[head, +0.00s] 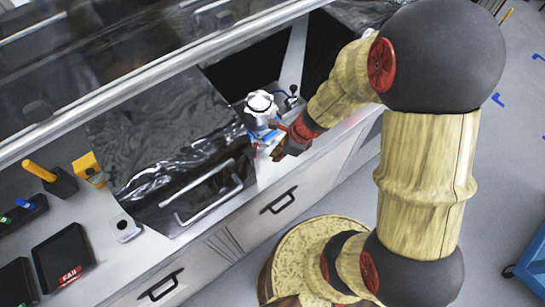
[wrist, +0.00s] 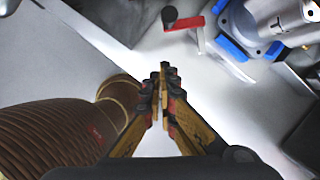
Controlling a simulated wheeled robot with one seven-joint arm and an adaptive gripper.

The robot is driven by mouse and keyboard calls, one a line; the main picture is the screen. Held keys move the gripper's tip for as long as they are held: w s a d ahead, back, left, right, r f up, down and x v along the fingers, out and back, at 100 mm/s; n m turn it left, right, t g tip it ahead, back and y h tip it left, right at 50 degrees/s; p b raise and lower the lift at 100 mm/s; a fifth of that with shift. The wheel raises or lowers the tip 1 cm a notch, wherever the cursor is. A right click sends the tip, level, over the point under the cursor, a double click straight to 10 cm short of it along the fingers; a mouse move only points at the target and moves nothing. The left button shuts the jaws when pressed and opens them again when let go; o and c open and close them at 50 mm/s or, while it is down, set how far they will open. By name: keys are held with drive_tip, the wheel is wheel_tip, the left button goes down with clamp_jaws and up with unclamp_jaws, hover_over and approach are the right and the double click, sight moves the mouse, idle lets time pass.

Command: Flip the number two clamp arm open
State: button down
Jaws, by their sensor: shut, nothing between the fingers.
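A silver machined housing (head: 261,108) with a knob-like top stands on the counter in a blue fixture. In the wrist view the housing (wrist: 270,15) and its blue fixture (wrist: 232,48) are at the upper right, partly cut off. A red clamp arm (wrist: 186,23) with a dark tip sticks out to the left of the fixture. I see no readable number on it. My gripper (wrist: 163,72) is shut and empty, apart from the red arm, which lies beyond its fingertips. In the head view my gripper (head: 280,154) is beside the fixture, at the counter's front edge.
A small black-knobbed device (head: 292,98) stands just right of the housing. A dark glossy panel with a metal handle (head: 207,192) lies to the left. A black tray marked FAIL (head: 62,257) is at the lower left. Drawer handles (head: 279,202) project from the front.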

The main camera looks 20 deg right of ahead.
drive_tip(key=p+v, duration=0.1)
drive_tip(key=v, duration=0.8)
drive_tip(key=shift+r, duration=0.35)
drive_tip(key=shift+a, duration=0.1)
drive_tip(key=shift+w, duration=0.1)
